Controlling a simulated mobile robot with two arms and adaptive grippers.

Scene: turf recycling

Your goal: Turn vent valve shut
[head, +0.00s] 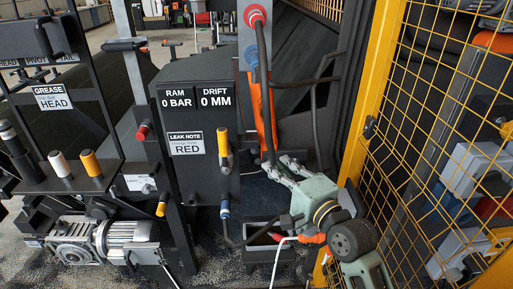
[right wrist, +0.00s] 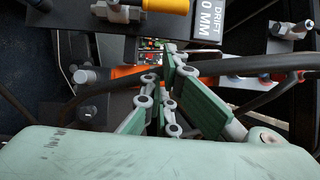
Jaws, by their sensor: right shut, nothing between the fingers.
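A yellow-handled valve (head: 224,143) sits on the front right of the dark block, handle upright. It bears no readable vent label. A yellow handle also shows at the top of the right wrist view (right wrist: 165,6). A smaller yellow handle (head: 161,205) hangs lower left; I cannot tell which is the vent valve. My right gripper (head: 277,169) reaches in from the lower right, shut and empty. Its fingers lie right of and below the upright handle, apart from it. They also show shut in the right wrist view (right wrist: 170,75). My left gripper is not in view.
The dark block carries RAM and DRIFT signs (head: 196,97) and a leak note (head: 186,143). Hoses (head: 264,90) and an orange cylinder (head: 262,110) stand behind my right gripper. A black tray (head: 254,254) lies below. A yellow mesh guard (head: 430,120) closes off the right side.

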